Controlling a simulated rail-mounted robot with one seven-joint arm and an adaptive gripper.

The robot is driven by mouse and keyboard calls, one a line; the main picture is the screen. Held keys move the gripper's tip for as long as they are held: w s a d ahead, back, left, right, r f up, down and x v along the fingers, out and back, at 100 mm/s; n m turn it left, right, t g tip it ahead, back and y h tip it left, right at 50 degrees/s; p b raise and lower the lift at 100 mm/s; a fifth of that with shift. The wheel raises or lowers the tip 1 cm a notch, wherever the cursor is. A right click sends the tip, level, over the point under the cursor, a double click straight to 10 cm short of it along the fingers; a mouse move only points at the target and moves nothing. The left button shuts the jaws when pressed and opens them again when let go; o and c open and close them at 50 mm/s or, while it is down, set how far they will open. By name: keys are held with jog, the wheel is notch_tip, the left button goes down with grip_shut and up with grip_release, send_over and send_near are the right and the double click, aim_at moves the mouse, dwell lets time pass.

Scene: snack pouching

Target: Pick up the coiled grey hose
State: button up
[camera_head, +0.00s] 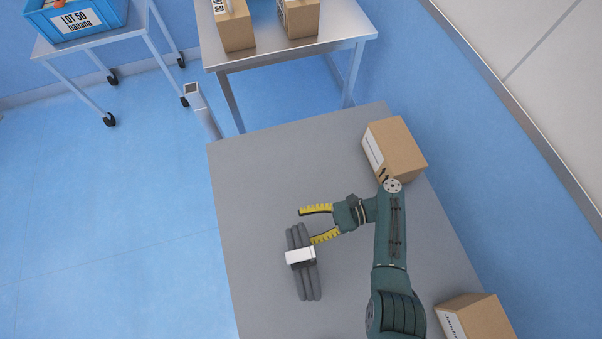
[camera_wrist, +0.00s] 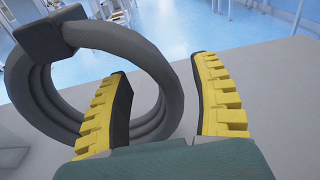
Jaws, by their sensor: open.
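The coiled grey hose (camera_head: 309,283) stands on the grey table (camera_head: 250,180), bound by a light band (camera_head: 300,257) in the head view. In the wrist view the hose (camera_wrist: 165,75) is a large upright ring at the left, with a dark block (camera_wrist: 52,37) at its upper left. My gripper (camera_head: 308,225) is open, with yellow ridged fingers, at the far end of the hose. In the wrist view my gripper (camera_wrist: 165,100) has its left finger overlapping the ring's opening and its right finger outside the ring. The hose's right side lies between the fingers; contact cannot be told.
A cardboard box (camera_head: 398,148) sits at the table's far right, and another (camera_head: 475,318) at the near right. A second table (camera_head: 290,52) with boxes stands behind. A blue crate (camera_head: 75,22) is on a cart at upper left. The table's left part is clear.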

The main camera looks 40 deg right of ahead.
jog(key=shift+w+a+r+m+y, duration=0.3)
jog(key=shift+w+a+r+y, duration=0.3)
jog(key=shift+r, duration=0.25)
jog(key=shift+x, duration=2.2)
jog(key=shift+f, duration=0.15)
grip_shut()
